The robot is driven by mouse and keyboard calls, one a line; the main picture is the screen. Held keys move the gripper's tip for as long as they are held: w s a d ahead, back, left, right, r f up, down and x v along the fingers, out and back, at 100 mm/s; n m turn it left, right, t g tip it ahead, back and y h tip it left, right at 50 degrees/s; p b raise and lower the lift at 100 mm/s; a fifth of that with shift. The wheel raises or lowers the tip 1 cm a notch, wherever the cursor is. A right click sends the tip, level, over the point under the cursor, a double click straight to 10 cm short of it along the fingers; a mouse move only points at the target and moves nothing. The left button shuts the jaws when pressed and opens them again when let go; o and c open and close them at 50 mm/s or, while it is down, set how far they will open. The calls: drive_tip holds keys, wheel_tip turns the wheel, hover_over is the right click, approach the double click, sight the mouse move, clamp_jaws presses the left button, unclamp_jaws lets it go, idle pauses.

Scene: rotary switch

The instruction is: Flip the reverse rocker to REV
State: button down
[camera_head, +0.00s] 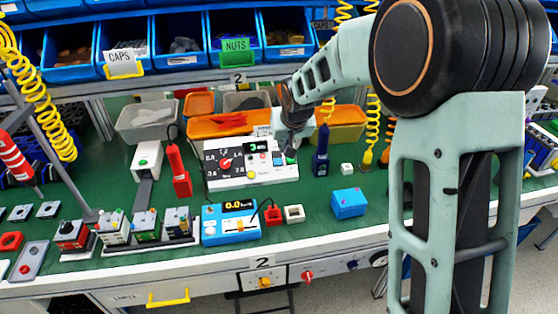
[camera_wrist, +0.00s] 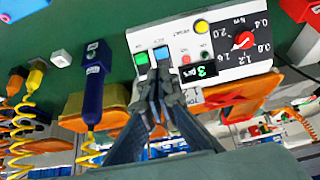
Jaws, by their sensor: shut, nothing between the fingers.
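A white control box (camera_head: 270,175) stands on the green bench. It also shows upside down in the wrist view (camera_wrist: 181,37). It has a black dial panel with a red knob (camera_wrist: 243,40), a yellow button (camera_wrist: 202,27) and a small display reading 3 (camera_wrist: 202,70). At one end are a green rocker (camera_wrist: 141,60) and a blue rocker (camera_wrist: 161,53); I cannot read which is the reverse rocker or its position. My gripper (camera_wrist: 158,80) is shut and empty, its tips close to the blue rocker. I cannot tell whether they touch it. In the head view my gripper (camera_head: 286,157) is over the box's right end.
A blue meter (camera_head: 230,222) reading 0.0 sits in front of the box. A dark blue tool (camera_head: 321,155) stands to the right, a red one (camera_head: 178,170) to the left. An orange tray (camera_head: 215,125) is behind.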

sight(279, 163)
drive_tip(key=p+x, duration=0.1)
drive_tip(key=x, duration=1.3)
drive_tip(key=shift+w+r, duration=0.1)
drive_tip(key=shift+w+f+b, duration=0.1)
drive_tip(key=shift+f+b, duration=0.35)
drive_tip(key=shift+b, duration=0.35)
drive_tip(key=shift+r, duration=0.25)
drive_tip(key=shift+r+p, duration=0.4)
drive_tip(key=shift+r, duration=0.25)
drive_tip(key=shift+r, duration=0.1)
